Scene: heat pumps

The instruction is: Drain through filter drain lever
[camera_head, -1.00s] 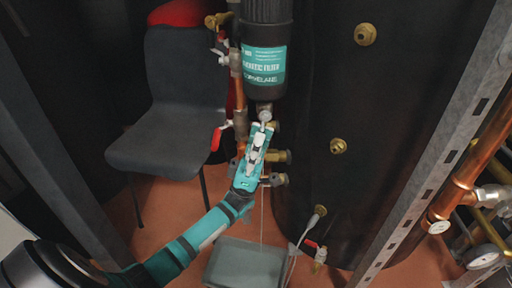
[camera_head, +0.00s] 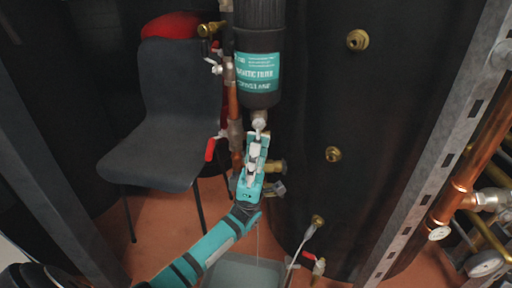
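The black magnetic filter (camera_head: 262,28) with a teal label hangs upright at the top centre. A metal drain fitting (camera_head: 259,116) shows at its bottom end. My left gripper (camera_head: 257,138), teal with grey parts, reaches up from below, its fingertips at or just under this fitting. The drain lever cannot be made out apart from the fingertips, and I cannot tell whether they are closed on it. A grey container (camera_head: 240,272) stands on the floor below. A thin pale line runs down from beside the gripper towards it; I cannot tell if it is water. My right gripper is out of view.
A dark chair (camera_head: 180,105) stands left of the filter. A red-handled valve (camera_head: 210,149) and copper pipe are close to the gripper's left. A large black tank (camera_head: 385,120) with brass ports fills the right. A perforated metal post (camera_head: 432,165) rises further right.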

